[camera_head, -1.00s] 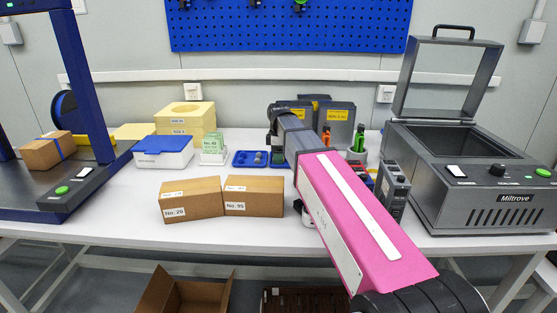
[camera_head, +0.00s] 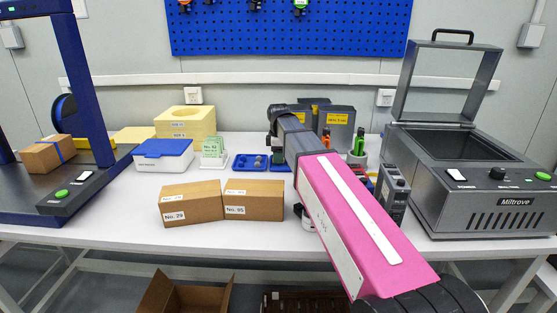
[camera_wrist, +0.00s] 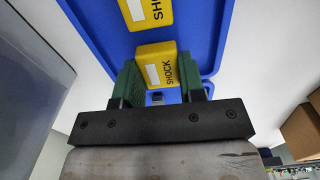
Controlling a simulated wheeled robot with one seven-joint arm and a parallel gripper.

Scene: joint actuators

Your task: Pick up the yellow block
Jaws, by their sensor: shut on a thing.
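In the wrist view, a yellow block (camera_wrist: 157,58) marked "SHOCK" sits between the two green fingers of my gripper (camera_wrist: 160,80). The fingers are shut on it, one on each side. A second yellow block (camera_wrist: 146,12) with the same lettering lies just beyond it, over a blue tray (camera_wrist: 204,30). I cannot tell whether the held block still touches the tray. In the head view, my pink arm hides the gripper and the yellow blocks.
Two cardboard boxes (camera_head: 193,203) (camera_head: 254,200) stand front centre on the white table (camera_head: 120,225). A blue-lidded box (camera_head: 163,154), green-white cards (camera_head: 213,150) and a small blue tray (camera_head: 240,162) stand behind them. A grey machine (camera_head: 470,185) with raised lid stands right.

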